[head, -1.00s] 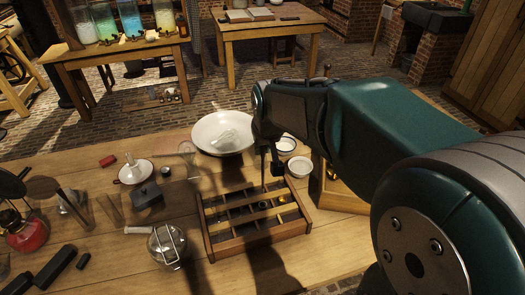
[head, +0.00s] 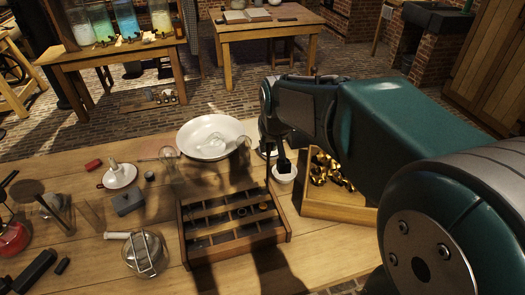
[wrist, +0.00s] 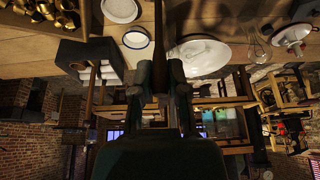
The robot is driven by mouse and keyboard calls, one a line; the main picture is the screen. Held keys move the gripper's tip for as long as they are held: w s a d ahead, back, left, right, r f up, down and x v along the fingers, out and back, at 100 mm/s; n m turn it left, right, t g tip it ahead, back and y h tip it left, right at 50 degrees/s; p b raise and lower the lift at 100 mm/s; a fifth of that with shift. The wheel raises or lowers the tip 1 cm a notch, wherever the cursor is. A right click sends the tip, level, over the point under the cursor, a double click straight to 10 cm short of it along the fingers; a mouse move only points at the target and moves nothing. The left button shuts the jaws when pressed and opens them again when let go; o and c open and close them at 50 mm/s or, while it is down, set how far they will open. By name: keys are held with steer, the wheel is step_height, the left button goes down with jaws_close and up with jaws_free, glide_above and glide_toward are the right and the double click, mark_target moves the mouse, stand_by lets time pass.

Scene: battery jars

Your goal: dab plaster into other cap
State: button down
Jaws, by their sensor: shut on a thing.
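My gripper (head: 276,150) is shut on a thin, dark stick-like tool (head: 267,172) that points down; it also shows as a brown shaft (wrist: 158,22) between the fingers in the wrist view. Its tip is near the back right corner of the divided wooden tray (head: 185,232). I cannot tell whether plaster is on it. A dark round cap (head: 241,212) and a brownish one (head: 263,206) sit in the tray's right part; their insides are too small to read. A small white bowl (head: 284,176) stands just right of the tool, partly hidden by my gripper.
A large white bowl (head: 188,142) holding something pale stands behind the tray. An open wooden box (head: 338,212) of brass pieces is at right, partly behind my arm. A glass jar (head: 146,254) and grey block (head: 128,202) stand left. Bare tabletop lies in front.

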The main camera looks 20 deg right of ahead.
mark_target(268, 161)
steer(key=shift+d+f, duration=0.1)
steer(key=shift+f, duration=2.5)
steer(key=shift+a, duration=0.35)
